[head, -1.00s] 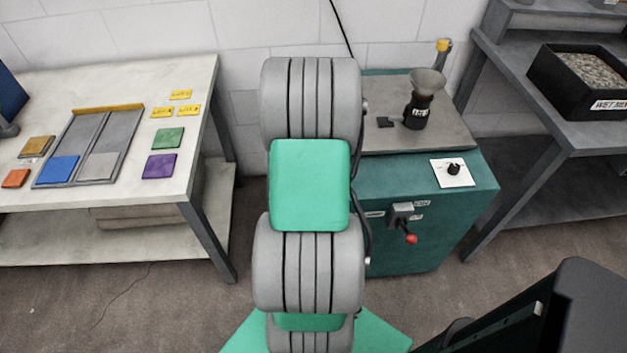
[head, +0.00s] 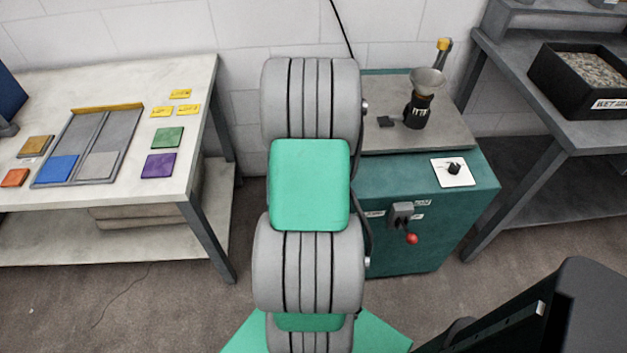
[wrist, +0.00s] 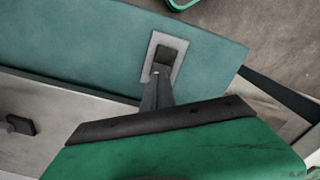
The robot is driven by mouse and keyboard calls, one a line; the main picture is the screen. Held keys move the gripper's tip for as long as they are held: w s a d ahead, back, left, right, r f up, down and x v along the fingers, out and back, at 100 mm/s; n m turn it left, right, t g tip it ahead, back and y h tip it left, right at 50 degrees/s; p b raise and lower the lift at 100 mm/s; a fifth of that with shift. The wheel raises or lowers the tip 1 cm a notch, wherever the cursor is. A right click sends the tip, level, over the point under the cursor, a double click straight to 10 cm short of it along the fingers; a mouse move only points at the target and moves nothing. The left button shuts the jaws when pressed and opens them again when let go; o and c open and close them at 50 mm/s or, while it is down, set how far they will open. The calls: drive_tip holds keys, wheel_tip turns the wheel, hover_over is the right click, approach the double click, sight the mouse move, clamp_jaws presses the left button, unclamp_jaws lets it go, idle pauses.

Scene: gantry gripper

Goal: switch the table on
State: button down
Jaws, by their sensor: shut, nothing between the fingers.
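The table is a teal cabinet (head: 430,235) with a grey top (head: 445,132), right of my arm in the head view. In the wrist view, a pale plate with a dark rectangular switch (wrist: 165,57) sits on the teal surface (wrist: 85,50). My gripper (wrist: 158,78) is shut and empty, its fingertips over the switch's lower edge in the picture. I cannot tell whether they touch it. My arm hides the gripper and this switch in the head view. A white plate with a black knob (head: 453,169) and a grey box with a red-ended lever (head: 402,212) are also on the cabinet.
A cup with a funnel (head: 420,100) and a small black block (head: 386,122) stand on the grey top. A pale bench (head: 120,200) with coloured tiles is at left. A grey bench (head: 590,140) with a black gravel bin (head: 560,95) is at right.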

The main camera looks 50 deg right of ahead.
drive_tip(key=shift+f+b, duration=0.35)
drive_tip(key=shift+f, duration=0.3)
drive_tip(key=shift+r+p, duration=2.6)
drive_tip(key=shift+r, duration=0.95)
